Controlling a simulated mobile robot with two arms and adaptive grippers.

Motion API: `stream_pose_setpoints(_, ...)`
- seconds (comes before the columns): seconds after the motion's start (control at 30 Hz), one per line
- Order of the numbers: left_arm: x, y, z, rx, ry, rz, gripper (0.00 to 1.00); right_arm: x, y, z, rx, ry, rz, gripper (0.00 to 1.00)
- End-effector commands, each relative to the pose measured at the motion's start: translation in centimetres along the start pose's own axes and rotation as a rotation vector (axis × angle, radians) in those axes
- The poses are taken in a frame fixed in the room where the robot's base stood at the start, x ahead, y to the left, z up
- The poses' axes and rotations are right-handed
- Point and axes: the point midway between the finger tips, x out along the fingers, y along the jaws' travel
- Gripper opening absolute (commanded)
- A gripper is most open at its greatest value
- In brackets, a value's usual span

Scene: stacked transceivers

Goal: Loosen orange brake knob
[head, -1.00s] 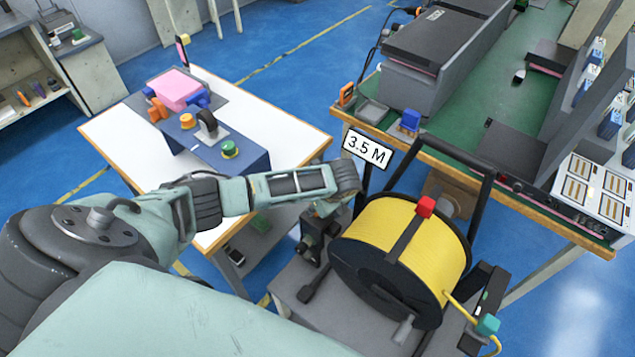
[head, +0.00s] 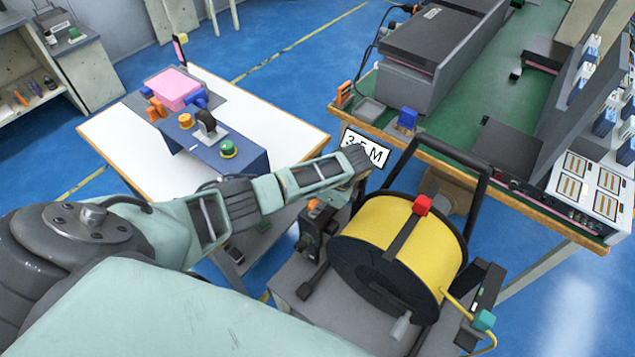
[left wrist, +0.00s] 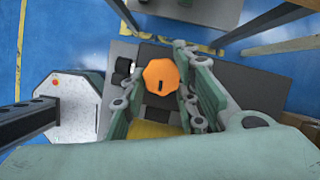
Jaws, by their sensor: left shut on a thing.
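The orange brake knob (left wrist: 160,76) is a lobed disc with a dark slot, in the middle of the left wrist view. My left gripper (left wrist: 158,70) has one finger on each side of it and is shut on it. In the head view, the orange knob (head: 313,203) shows small at the top of a dark bracket, left of the yellow cable reel (head: 415,240). My left wrist is above it and hides part of the gripper. My right gripper is not in view.
The reel has a black frame, a red block (head: 422,205) and a teal cable end (head: 484,320). A "3.5 M" sign (head: 377,152) stands behind it. A white table (head: 120,150) is at left, a green workbench (head: 480,130) at right. Blue floor lies between.

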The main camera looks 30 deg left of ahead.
Motion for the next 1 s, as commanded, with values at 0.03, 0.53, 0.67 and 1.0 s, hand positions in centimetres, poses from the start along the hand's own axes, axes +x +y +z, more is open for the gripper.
stream_pose_setpoints(0.03, 0.59, 0.85, -0.09, 0.002, -0.005, 0.022, 0.01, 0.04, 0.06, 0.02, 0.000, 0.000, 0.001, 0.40)
stream_pose_setpoints(0.53, 0.52, 0.80, -0.19, 0.003, -0.002, 0.021, 0.41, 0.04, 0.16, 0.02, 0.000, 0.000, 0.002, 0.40)
stream_pose_setpoints(0.67, 0.41, 0.64, -0.18, 0.002, -0.001, 0.017, 0.41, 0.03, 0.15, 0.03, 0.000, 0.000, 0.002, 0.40)
stream_pose_setpoints(1.0, 0.12, 0.32, -0.13, 0.000, 0.000, 0.009, 0.41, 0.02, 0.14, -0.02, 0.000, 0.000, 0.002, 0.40)
